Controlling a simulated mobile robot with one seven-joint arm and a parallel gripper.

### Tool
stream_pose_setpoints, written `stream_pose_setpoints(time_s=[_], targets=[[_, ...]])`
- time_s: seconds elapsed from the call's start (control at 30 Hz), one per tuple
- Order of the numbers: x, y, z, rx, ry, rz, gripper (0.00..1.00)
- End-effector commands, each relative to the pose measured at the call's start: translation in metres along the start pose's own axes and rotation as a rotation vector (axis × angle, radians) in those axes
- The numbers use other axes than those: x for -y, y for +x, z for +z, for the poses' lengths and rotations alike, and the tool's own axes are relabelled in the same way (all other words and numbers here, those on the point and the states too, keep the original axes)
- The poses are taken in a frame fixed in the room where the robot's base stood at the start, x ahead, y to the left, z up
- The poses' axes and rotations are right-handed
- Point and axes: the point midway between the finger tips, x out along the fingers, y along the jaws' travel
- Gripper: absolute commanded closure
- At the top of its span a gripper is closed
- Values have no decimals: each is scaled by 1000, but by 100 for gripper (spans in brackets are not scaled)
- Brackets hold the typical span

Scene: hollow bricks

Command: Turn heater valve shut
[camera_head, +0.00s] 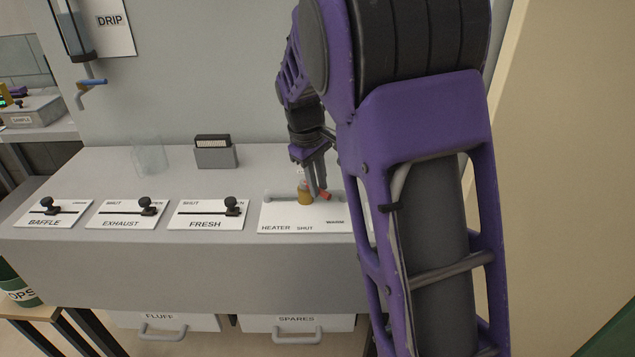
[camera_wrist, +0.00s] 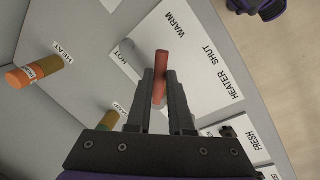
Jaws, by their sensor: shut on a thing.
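The heater plate (camera_head: 280,216) is white and marked HEATER, SHUT and WARM. The wrist view also shows HOT on this plate (camera_wrist: 200,85). A brass-coloured upright part (camera_head: 305,194) stands at the plate, with the red valve lever (camera_head: 325,195) to its right. In the wrist view the lever (camera_wrist: 161,65) points up the picture, between the HOT and WARM markings. My gripper (camera_head: 317,188) reaches down over the valve. In the wrist view my gripper (camera_wrist: 160,75) has one finger on each side of the lever and is shut on it. The lever's pivot is hidden behind my gripper.
Slider plates BAFFLE (camera_head: 50,214), EXHAUST (camera_head: 126,214) and FRESH (camera_head: 205,215) lie left of the heater plate. A clear glass (camera_head: 150,155) and a grey box (camera_head: 215,153) stand behind them. In the wrist view an orange-tipped HEAT peg (camera_wrist: 35,73) sticks out at left.

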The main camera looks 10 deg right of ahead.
Motion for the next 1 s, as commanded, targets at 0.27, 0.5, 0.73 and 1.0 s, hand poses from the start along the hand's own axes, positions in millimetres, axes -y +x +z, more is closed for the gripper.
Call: stream_pose_setpoints(time_s=[0.27, 0.5, 0.73, 1.0], targets=[[0, -1, -1, 0, 9, 1, 100], [4, -4, -2, 17, 90, 1, 100], [11, -6, -4, 51, 260, 0, 100], [20, -8, -9, 97, 486, 1, 100]])
